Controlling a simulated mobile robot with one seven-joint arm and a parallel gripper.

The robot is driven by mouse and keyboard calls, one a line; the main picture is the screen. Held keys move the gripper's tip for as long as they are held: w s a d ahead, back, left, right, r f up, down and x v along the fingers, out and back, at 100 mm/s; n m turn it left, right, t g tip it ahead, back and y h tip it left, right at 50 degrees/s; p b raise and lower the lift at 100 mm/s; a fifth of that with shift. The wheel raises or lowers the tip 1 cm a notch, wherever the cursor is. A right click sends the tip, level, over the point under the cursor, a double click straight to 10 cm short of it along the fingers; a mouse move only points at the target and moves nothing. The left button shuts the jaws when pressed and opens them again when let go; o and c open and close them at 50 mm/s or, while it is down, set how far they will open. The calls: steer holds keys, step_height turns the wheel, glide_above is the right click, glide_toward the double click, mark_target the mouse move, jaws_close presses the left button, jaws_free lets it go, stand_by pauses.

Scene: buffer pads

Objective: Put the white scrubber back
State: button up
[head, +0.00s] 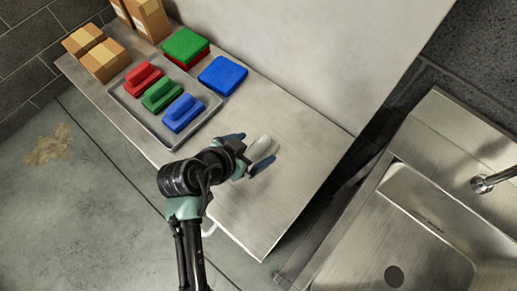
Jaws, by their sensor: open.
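A grey tray (147,131) on the left half of the table holds a red scrubber (143,78), a green scrubber (162,93) and a blue scrubber (183,113) in a row.
Behind the tray are a green pad (186,45) on a red pad (201,60), and a blue pad (223,75). Cardboard boxes (104,61) stand at the far left. The metal table (285,120) is clear at right. A sink (425,235) stands beyond a gap.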

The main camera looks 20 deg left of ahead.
mark_target(263, 143)
steer(key=shift+p+x, duration=0.35)
steer(key=shift+x, duration=2.35)
steer(key=shift+d+r, duration=0.1)
steer(key=c, duration=1.4)
steer(key=shift+c, duration=0.9)
steer(key=shift+r, duration=0.15)
